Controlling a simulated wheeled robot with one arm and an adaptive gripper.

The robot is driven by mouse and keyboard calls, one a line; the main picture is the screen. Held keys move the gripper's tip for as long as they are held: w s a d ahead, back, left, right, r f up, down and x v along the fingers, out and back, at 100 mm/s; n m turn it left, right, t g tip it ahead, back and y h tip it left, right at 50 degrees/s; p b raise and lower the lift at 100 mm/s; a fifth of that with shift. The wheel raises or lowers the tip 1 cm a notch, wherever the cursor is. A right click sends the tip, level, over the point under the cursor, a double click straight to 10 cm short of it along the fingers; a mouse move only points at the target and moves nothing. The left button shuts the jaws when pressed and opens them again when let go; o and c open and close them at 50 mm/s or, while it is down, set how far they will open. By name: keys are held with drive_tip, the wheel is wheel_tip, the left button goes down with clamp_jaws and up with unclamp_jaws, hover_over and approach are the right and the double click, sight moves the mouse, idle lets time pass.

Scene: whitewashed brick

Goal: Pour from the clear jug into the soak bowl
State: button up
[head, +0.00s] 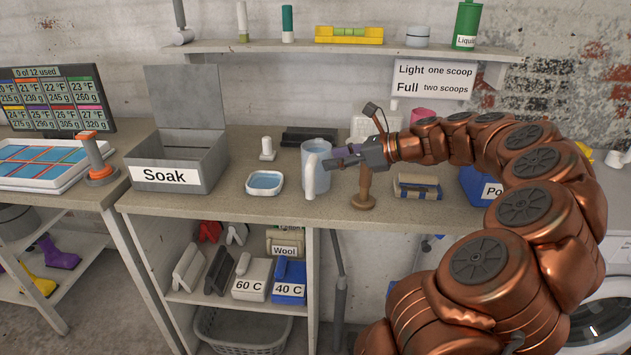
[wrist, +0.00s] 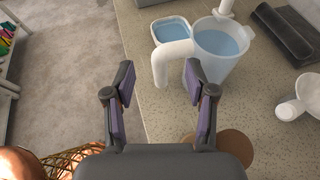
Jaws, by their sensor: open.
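The clear jug (head: 318,158) stands upright on the bench, with bluish liquid inside and a thick white handle. In the wrist view the jug (wrist: 226,62) is just past my fingertips, its handle toward me. A small white bowl (head: 265,191) with blue liquid sits left of the jug; it also shows in the wrist view (wrist: 158,36). A "Soak" label is on the grey lidded box (head: 180,175), not on the bowl. My gripper (head: 336,158) is open and empty, with purple pads. In the wrist view my gripper (wrist: 158,86) has the handle ahead, between its finger lines.
A wooden stand (head: 364,196) is close under my gripper. A small white dispenser (head: 267,149) and a dark tray (head: 308,136) are behind the bowl and jug. A brush-like block (head: 417,187) and a blue box (head: 480,186) are to the right. A shelf (head: 330,46) runs above.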

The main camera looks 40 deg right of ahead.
approach(309, 185)
drive_tip(key=w, duration=0.1)
drive_tip(key=w+f, duration=0.2)
drive_tip(key=shift+w+a, duration=0.1)
drive_tip(key=shift+a, duration=0.15)
drive_tip(key=shift+p+x, duration=0.35)
drive_tip(key=shift+x, duration=3.3)
clamp_jaws()
drive_tip(key=shift+r, duration=0.1)
